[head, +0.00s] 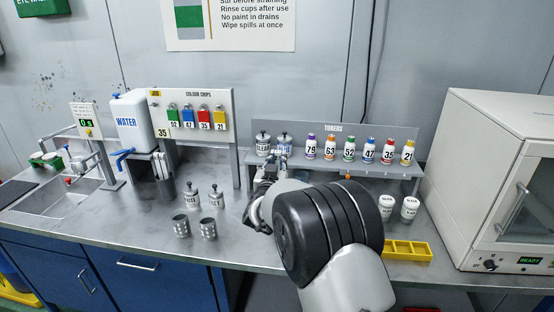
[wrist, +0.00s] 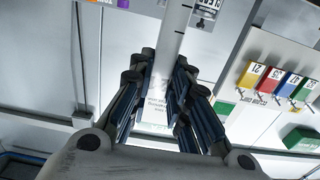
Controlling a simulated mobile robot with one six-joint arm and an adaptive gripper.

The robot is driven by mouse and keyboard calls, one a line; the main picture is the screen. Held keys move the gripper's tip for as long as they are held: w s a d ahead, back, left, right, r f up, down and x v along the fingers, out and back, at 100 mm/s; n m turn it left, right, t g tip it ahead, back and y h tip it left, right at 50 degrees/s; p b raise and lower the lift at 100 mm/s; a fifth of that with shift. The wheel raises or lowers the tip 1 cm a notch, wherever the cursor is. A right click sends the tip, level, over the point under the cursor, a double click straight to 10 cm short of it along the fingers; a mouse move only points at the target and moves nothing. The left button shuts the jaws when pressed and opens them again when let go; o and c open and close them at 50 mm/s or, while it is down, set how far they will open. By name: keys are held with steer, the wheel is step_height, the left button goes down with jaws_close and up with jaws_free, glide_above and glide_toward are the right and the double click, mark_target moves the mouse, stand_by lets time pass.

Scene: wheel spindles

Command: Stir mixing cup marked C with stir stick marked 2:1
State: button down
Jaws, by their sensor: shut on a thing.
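My gripper (head: 264,183) is above the bench, left of my dark wrist joint in the head view. In the wrist view its fingers (wrist: 160,88) are shut on a pale flat stir stick (wrist: 174,42) with dark graduation lines. The stick runs up out of the frame, and its ratio mark is not readable. Two grey metal cups, one left (head: 181,226) and one right (head: 208,228), stand on the bench left of my gripper, apart from it. I cannot read a C on either cup.
Two labelled bottles (head: 192,195) stand behind the metal cups. The toner shelf (head: 400,171) is behind my arm. Two white cups (head: 386,207) and a yellow tray (head: 407,250) are to the right. A sink (head: 55,192) is at left. The bench front left of my gripper is clear.

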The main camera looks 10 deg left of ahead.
step_height(320, 180, down, 11)
steer(key=b, duration=0.8)
steer(key=shift+f, duration=0.15)
stand_by(0.5)
